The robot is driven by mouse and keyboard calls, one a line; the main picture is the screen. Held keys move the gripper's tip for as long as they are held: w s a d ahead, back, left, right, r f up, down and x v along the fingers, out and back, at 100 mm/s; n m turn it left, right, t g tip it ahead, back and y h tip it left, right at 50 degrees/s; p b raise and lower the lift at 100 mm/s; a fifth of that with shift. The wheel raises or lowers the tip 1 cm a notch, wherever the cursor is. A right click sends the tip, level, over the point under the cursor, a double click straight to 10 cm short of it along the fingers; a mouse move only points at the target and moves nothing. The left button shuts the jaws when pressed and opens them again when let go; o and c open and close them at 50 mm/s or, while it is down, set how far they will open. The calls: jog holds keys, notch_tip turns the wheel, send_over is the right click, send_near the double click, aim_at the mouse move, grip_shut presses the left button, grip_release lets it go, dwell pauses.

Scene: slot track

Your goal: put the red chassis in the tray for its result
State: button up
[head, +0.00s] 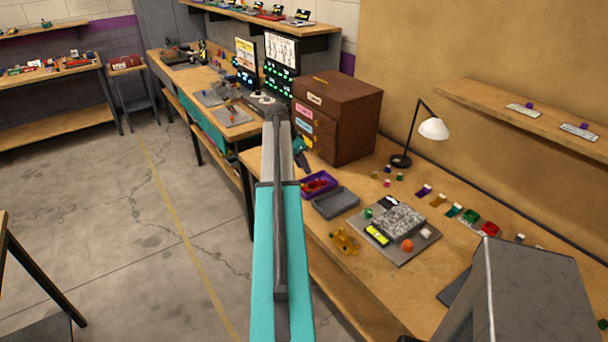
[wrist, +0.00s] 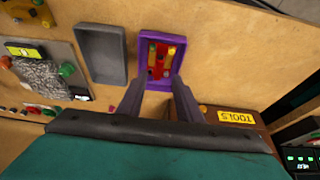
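The red chassis (wrist: 160,62), with yellow and dark parts on it, lies inside the purple tray (wrist: 143,52) in the wrist view. The purple tray also shows in the head view (head: 304,192) beside the cabinet, with the red chassis (head: 320,184) in it. My gripper (wrist: 160,80) is open and empty. Its two fingers are spread apart at the near end of the tray, with the chassis beyond the tips. I cannot tell how high the fingertips are. In the head view my gripper (head: 302,152) is partly hidden by my arm.
An empty grey tray (head: 335,203) stands beside the purple one. A plate with a grey block and small parts (head: 400,225) and a yellow-orange chassis (head: 345,241) lie nearby. The brown drawer cabinet (head: 350,110) stands close behind my gripper. A lamp (head: 432,128) stands further right.

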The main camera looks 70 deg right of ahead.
jog(key=shift+v, duration=1.2)
